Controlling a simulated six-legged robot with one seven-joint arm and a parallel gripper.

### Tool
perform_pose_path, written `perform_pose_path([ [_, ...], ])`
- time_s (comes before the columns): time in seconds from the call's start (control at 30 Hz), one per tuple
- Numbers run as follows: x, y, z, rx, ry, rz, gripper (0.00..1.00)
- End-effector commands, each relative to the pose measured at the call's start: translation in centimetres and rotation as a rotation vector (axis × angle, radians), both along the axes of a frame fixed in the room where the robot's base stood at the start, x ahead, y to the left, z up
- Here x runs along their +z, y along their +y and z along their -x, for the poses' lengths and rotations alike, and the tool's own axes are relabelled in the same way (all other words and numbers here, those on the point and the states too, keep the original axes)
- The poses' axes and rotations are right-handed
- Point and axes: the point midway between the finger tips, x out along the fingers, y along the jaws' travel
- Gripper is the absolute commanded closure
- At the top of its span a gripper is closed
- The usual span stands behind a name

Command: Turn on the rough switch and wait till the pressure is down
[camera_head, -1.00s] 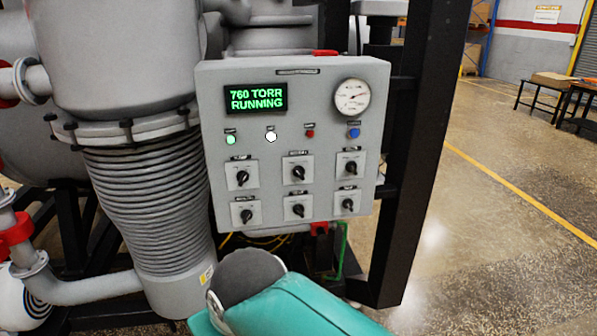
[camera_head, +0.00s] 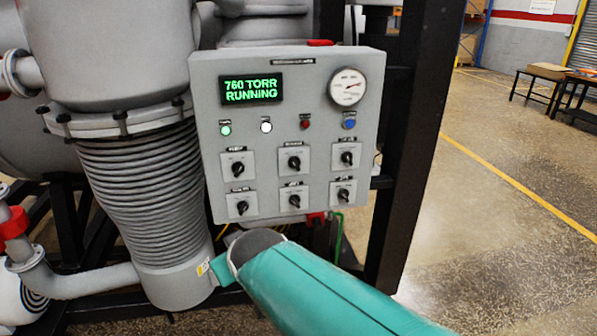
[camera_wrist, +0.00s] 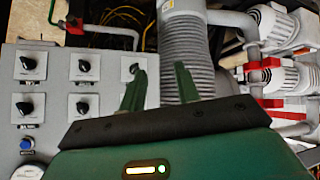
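The grey control panel (camera_head: 290,215) carries a lit display (camera_head: 251,90) that reads 760 TORR RUNNING. Below it are two rows of black rotary switches; their labels are too small to read surely. The lower left switch (camera_head: 241,207) also shows in the wrist view (camera_wrist: 133,69), where the panel appears upside down. My gripper (camera_wrist: 158,74) is open and empty in the wrist view. One finger overlaps that switch's plate, the other stands over the ribbed bellows. I cannot tell whether it touches.
A round gauge (camera_head: 347,87) and several small buttons sit above the switches. The ribbed bellows (camera_head: 145,195) stands left of the panel, and a black frame post (camera_head: 412,150) stands right of it. Open floor (camera_head: 480,230) lies to the right.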

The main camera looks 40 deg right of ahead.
Motion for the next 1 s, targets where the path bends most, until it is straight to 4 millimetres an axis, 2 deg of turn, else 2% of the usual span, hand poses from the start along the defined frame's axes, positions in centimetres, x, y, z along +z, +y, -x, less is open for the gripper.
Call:
perform_pose_path([
  [0.03,-0.4,-1.9,-1.1,-0.017,-0.039,0.032,0.68],
  [0.2,-0.5,-7.6,-4.2,-0.03,-0.205,0.163,0.68],
  [0.43,-0.7,-14.2,-5.7,-0.021,-0.417,0.335,0.68],
  [0.57,-0.9,-17.2,-5.3,-0.009,-0.536,0.423,0.68],
  [0.73,-1.2,-20.2,-3.3,0.005,-0.695,0.526,0.68],
  [0.83,-1.3,-21.4,-1.7,0.01,-0.786,0.578,0.68],
  [1.0,-1.2,-22.3,0.4,0.012,-0.891,0.631,0.68],
])
